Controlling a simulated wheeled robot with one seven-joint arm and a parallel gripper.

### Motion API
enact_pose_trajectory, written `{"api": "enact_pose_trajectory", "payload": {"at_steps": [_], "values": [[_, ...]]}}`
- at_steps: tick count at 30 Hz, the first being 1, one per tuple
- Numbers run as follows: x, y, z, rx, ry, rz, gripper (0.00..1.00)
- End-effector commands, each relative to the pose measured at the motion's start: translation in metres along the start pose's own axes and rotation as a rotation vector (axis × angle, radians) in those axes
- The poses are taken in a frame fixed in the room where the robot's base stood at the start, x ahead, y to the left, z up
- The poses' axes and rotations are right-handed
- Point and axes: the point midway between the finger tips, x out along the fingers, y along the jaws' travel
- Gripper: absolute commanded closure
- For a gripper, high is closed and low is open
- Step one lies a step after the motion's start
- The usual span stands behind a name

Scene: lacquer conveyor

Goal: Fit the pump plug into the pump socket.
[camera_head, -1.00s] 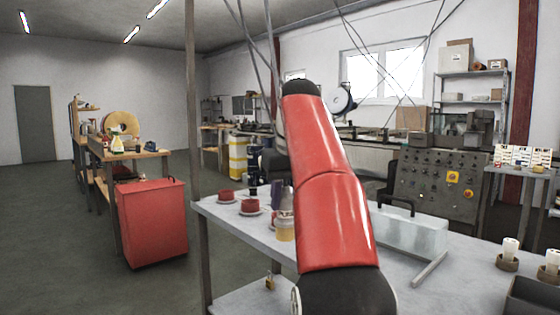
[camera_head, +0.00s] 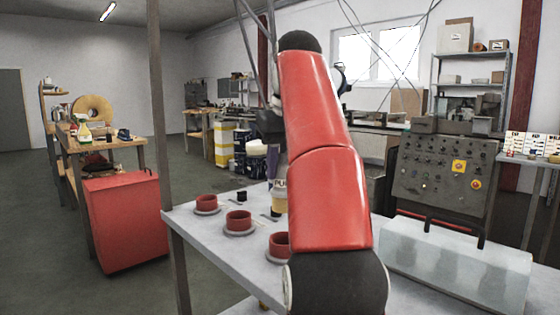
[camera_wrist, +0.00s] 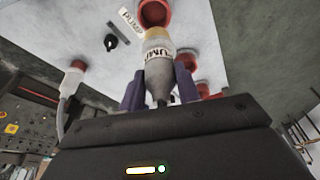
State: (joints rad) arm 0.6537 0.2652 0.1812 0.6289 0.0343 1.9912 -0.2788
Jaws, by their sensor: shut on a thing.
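My gripper (camera_wrist: 160,90) has purple fingers shut on the pump plug (camera_wrist: 160,65), a pale plug with a yellowish front and dark lettering starting "PUM". In the head view, the plug (camera_head: 280,203) shows beside my red arm, above the table, with much of my gripper hidden. In the wrist view, the plug's front points at a red round socket (camera_wrist: 154,12) with a small lettered tag beside it, probably the pump socket. I cannot tell whether the plug touches it. The head view shows red sockets on grey bases along the table's left part, one (camera_head: 238,222) in the middle.
A black knob (camera_wrist: 110,42) stands near the tag. A clear box (camera_head: 455,265) stands on the table (camera_head: 215,248) right of my arm. A control panel (camera_head: 440,175) stands behind.

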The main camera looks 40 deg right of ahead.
Motion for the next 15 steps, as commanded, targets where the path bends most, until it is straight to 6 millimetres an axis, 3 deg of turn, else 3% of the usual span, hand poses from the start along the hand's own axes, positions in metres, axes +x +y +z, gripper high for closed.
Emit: {"api": "enact_pose_trajectory", "payload": {"at_steps": [13, 15], "values": [[-0.004, 0.000, 0.009, 0.012, 0.003, 0.009, 0.94], [0.008, 0.000, 0.011, 0.011, 0.001, 0.007, 0.94]]}}
